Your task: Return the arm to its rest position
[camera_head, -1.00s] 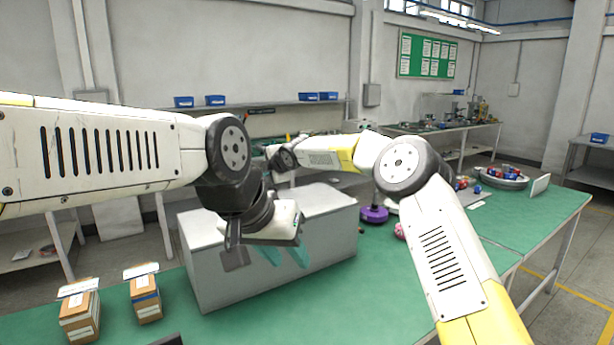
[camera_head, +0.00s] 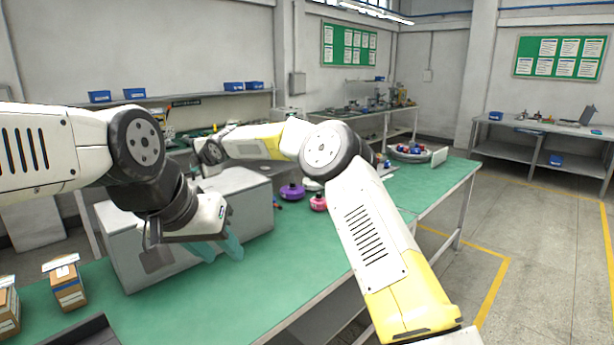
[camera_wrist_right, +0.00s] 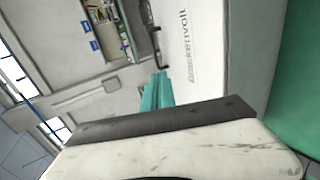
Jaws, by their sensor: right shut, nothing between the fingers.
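My left arm comes in from the left in the head view, and its gripper (camera_head: 221,248) hangs in front of the grey box (camera_head: 140,262). Its two teal fingers look apart, with nothing seen between them. My right arm reaches from the lower right over the table, bends at the elbow and runs left behind the box. Its gripper is hidden in the head view. In the right wrist view the right gripper (camera_wrist_right: 158,90) is shut and empty, beside a pale wall lettered "Brackenvolt" (camera_wrist_right: 190,45).
The green table (camera_head: 290,270) has clear room in front of the box. A purple round part (camera_head: 291,192) and a pink one (camera_head: 318,203) lie right of it. Small cartons (camera_head: 67,284) stand at the left front. A tray of parts (camera_head: 410,152) is at the far end.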

